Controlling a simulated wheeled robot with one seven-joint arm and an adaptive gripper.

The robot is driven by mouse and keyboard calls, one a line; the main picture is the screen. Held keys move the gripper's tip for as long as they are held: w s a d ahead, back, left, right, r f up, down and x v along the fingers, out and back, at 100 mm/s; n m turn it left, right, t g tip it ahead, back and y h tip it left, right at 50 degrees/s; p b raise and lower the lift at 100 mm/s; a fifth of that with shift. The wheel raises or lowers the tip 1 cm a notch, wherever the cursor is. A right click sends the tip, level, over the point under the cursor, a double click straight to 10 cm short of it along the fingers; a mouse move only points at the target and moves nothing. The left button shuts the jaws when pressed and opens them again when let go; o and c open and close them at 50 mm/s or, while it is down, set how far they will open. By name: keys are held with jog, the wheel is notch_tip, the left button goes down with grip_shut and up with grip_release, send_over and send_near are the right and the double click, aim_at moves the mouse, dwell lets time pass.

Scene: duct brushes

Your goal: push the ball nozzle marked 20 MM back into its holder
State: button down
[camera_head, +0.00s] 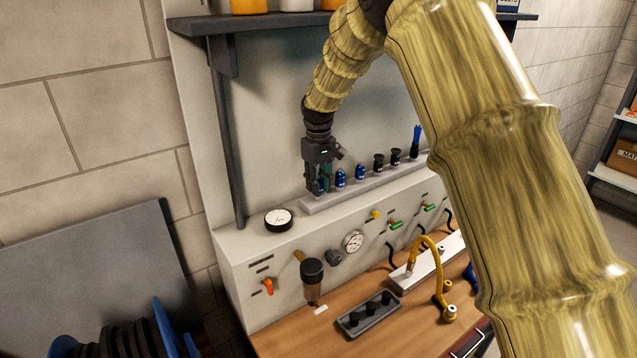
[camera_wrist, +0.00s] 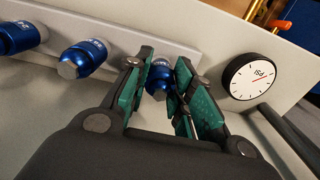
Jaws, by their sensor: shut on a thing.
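My gripper (camera_wrist: 160,92) is shut on a blue ball nozzle (camera_wrist: 158,76) with a silvery tip, seen between its green finger pads in the wrist view. The nozzle is at the end of the grey holder rail (camera_wrist: 130,32). In the head view my gripper (camera_head: 319,186) points down at the rail's left end. The held nozzle's marking is hidden by the fingers, and I cannot tell how deep it sits. Two more blue nozzles stand along the rail, the nearer one (camera_wrist: 84,57) beside my gripper with a partly readable white marking.
A round dial gauge (camera_wrist: 255,77) lies close beside my gripper; it also shows in the head view (camera_head: 278,219). Black fittings (camera_head: 379,161) and a blue brush (camera_head: 416,141) stand farther along the rail. A shelf (camera_head: 240,23) overhangs behind. Valves and a yellow hose (camera_head: 437,262) are below.

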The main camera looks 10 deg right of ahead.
jog(key=shift+f, duration=0.35)
jog(key=c, duration=1.1)
grip_release()
jog(key=shift+c, duration=0.2)
jog(key=shift+r, duration=3.75)
jog(key=shift+f, duration=0.1)
